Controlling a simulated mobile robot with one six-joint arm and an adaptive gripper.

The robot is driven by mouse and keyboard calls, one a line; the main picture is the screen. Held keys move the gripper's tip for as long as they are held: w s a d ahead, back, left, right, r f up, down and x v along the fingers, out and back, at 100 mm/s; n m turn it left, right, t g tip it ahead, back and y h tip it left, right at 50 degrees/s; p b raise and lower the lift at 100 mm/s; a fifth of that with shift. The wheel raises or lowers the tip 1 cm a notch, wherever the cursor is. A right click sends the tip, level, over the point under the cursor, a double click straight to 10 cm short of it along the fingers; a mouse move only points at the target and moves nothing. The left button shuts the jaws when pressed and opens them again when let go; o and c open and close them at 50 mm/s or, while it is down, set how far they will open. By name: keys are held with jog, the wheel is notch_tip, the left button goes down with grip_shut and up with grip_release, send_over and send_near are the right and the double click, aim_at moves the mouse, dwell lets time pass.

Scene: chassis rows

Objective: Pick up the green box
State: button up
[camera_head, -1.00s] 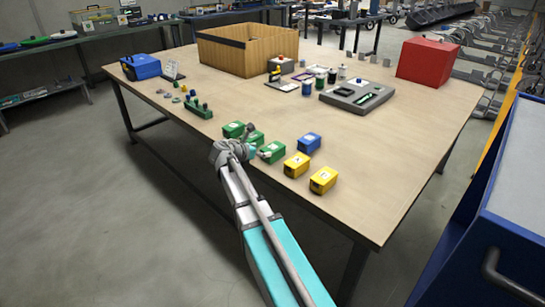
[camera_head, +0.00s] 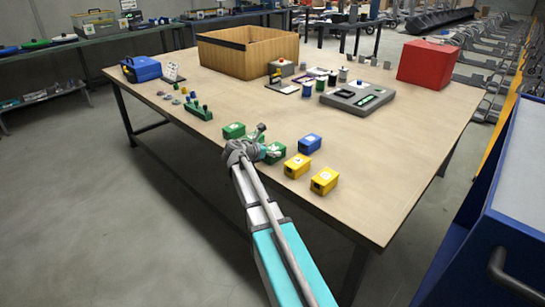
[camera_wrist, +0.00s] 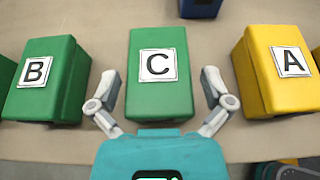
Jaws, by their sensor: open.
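A green box marked C (camera_wrist: 158,72) stands in the middle of the wrist view. My gripper (camera_wrist: 161,78) is open, with one finger on each side of the near part of this box and visible gaps to it. A second green box, marked B (camera_wrist: 45,80), stands to the left. In the head view my gripper (camera_head: 270,142) is over the row of boxes at the table's front edge and partly hides the green box nearest the yellow ones (camera_head: 273,156). Another green box (camera_head: 233,130) shows at the row's left end.
A yellow box marked A (camera_wrist: 278,72) stands close right of C; another yellow box (camera_head: 324,180) is farther right. A blue box (camera_head: 309,143) stands behind the row. The wooden table (camera_head: 400,170) is clear to the right. A wooden crate (camera_head: 225,57) stands farther back.

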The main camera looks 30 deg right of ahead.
jog(key=shift+x, duration=0.8)
jog(key=c, duration=1.1)
jog(key=shift+r, duration=0.2)
jog(key=shift+r+p, duration=0.8)
jog(key=shift+p, duration=0.05)
jog(key=shift+s+d+r+p, duration=0.7)
jog(key=shift+s+r+p, duration=1.15)
jog(key=shift+s, duration=0.4)
jog(key=shift+s+d+r+p, duration=0.7)
jog(key=shift+s+r+p, duration=1.1)
jog(key=shift+s, duration=0.4)
jog(key=shift+s+d+r+p, duration=0.7)
jog(key=shift+s+r+p, duration=1.15)
jog(key=shift+s, duration=0.4)
